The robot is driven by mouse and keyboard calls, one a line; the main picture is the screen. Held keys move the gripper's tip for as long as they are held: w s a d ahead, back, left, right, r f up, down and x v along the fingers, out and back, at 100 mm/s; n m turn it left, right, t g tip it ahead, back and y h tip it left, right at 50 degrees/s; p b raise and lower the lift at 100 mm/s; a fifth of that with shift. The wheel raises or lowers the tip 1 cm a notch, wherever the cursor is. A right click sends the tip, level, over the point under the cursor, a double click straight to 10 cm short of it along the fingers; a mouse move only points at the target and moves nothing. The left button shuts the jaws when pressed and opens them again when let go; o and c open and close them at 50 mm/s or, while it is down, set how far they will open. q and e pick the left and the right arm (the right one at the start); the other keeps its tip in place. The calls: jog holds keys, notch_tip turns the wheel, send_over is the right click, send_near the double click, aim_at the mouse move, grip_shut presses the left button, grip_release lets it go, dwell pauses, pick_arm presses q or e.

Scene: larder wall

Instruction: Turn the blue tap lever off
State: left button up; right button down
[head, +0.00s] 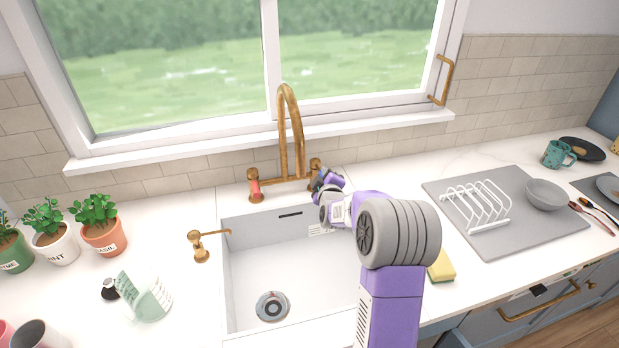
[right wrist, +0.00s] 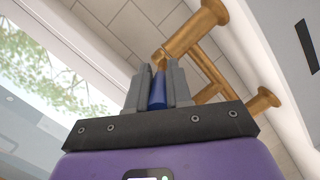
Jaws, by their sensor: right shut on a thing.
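The brass tap (head: 290,150) rises at the back of the white sink (head: 290,262). A red lever (head: 255,190) sits on its left post. My right gripper (head: 326,178) is at the tap's right post, and my wrist hides part of that side. In the right wrist view, the blue lever (right wrist: 158,92) is between the two grey fingers of my right gripper (right wrist: 158,88), which is shut on it. The brass tap body (right wrist: 205,35) is just beyond the fingers. No running water can be made out. My left gripper is not in view.
A brass dispenser (head: 200,246) stands left of the sink, with potted herbs (head: 98,228) farther left. A yellow sponge (head: 441,266) lies right of my arm. A grey drying mat (head: 520,235) holds a white rack (head: 478,208) and a bowl (head: 546,194).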

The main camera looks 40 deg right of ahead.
jog(key=shift+r, duration=0.1)
jog(key=c, duration=1)
grip_release()
jog(key=shift+c, duration=0.2)
jog(key=p+v, duration=0.1)
jog(key=v, duration=0.6)
jog(key=shift+a, duration=0.25)
jog(key=shift+s, duration=0.15)
